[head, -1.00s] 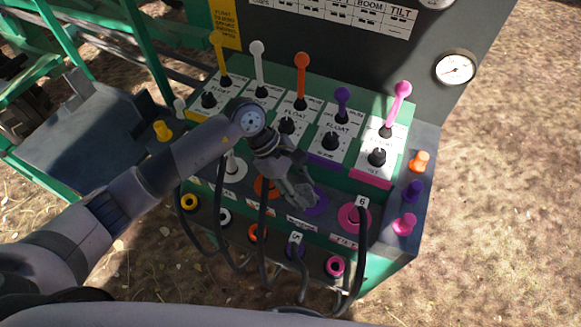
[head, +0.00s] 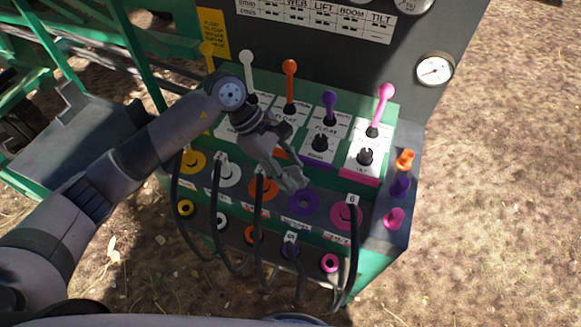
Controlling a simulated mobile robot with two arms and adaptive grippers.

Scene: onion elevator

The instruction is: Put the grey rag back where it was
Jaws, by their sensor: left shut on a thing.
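My left gripper (head: 286,172) reaches in from the left over the control box. It is shut on a small grey thing at its fingertips, which looks like the grey rag (head: 294,180). Rag and fingers are both grey and hard to tell apart. They are in front of the lower panel, just above and left of the purple ring (head: 304,203) and right of the orange ring (head: 262,190). I see no other rag. My right gripper is not in view.
Several coloured levers, such as the pink lever (head: 384,95), stand on the upper panel (head: 375,140). Black hoses (head: 355,250) loop in front of the box. Coloured plugs, such as the orange plug (head: 405,158), stand on the right ledge. A gauge (head: 434,69) is at upper right.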

